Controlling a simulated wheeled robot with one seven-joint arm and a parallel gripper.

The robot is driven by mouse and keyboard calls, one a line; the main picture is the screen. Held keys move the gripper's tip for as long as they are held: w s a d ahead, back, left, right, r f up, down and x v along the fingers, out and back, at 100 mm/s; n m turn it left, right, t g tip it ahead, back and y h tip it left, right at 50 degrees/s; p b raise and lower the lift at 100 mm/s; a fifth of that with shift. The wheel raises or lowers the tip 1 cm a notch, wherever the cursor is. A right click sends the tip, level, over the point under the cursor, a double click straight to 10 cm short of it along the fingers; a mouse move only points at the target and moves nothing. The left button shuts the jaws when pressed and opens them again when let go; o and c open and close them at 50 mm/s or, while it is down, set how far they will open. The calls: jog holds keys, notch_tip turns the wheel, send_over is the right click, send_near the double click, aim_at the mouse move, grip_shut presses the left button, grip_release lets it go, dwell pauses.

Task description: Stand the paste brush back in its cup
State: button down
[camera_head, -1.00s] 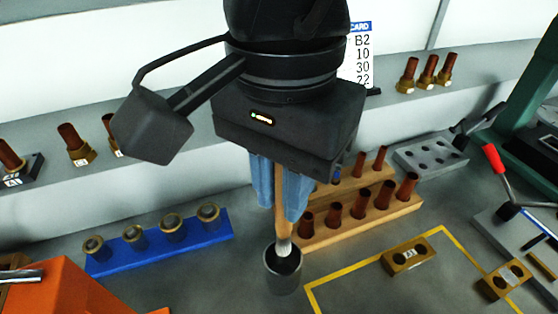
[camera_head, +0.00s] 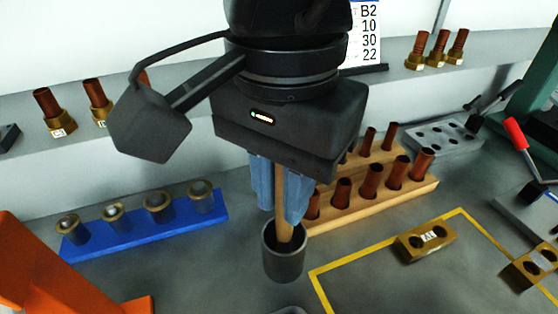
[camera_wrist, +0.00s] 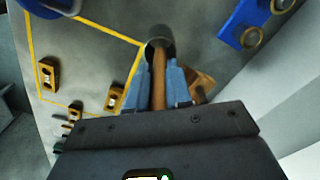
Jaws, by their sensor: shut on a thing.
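The paste brush (camera_head: 283,207) has a plain wooden handle and stands about upright, bristles down. My gripper (camera_head: 281,205) is shut on its handle, with blue fingers either side. The dark grey cup (camera_head: 284,263) stands on the bench below the fingers. The brush's lower end is inside the cup mouth, and its bristles are hidden by the cup wall. I cannot tell whether it touches the bottom. In the wrist view the brush handle (camera_wrist: 159,80) runs between the fingers to the cup (camera_wrist: 159,36).
A blue rack (camera_head: 150,222) with several capped pieces lies left. A wooden block (camera_head: 380,205) with copper tubes stands close right of the cup. A brass block (camera_head: 425,241) sits inside yellow tape lines. An orange object (camera_head: 50,275) is at lower left.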

jog(key=c, duration=1)
grip_release()
jog(key=shift+o, duration=0.2)
notch_tip(320, 180, up, 7)
jog(key=shift+r, duration=0.35)
